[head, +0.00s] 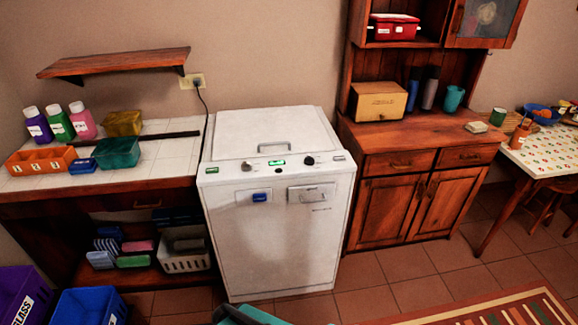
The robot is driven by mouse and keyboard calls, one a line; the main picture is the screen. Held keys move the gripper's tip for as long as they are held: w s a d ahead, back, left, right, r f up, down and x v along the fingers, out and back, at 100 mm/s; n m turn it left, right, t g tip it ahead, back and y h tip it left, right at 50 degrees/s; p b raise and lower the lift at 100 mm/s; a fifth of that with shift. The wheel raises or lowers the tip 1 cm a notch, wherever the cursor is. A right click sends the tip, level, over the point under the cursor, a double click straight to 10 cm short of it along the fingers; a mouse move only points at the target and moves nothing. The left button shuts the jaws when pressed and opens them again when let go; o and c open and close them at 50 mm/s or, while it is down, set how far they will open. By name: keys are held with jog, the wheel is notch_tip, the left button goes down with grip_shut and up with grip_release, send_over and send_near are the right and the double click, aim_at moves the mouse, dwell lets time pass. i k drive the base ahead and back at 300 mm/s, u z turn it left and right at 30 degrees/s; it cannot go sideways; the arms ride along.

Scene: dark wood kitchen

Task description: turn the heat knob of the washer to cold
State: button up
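The white washer (280,245) stands against the wall in the middle of the head view, with its front facing me. Its top front panel carries a dark knob (309,160) on the right and a smaller knob (246,166) on the left. A lit green display (276,162) sits between them. Which knob sets the heat, and where either points, is too small to tell. A handle (274,147) lies on the closed top lid. My gripper is not in view.
A tiled counter (30,184) with bottles and boxes stands left of the washer, and a wooden cabinet (395,200) stands right. Blue (85,308) and purple (22,295) bins are at lower left. A striped rug (510,310) lies at lower right. Tiled floor before the cabinet is clear.

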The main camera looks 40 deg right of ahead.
aim_at(246, 166)
jog(key=z, duration=0.95)
jog(key=k, duration=0.95)
jog(key=i, duration=0.7)
jog(key=z, duration=0.05)
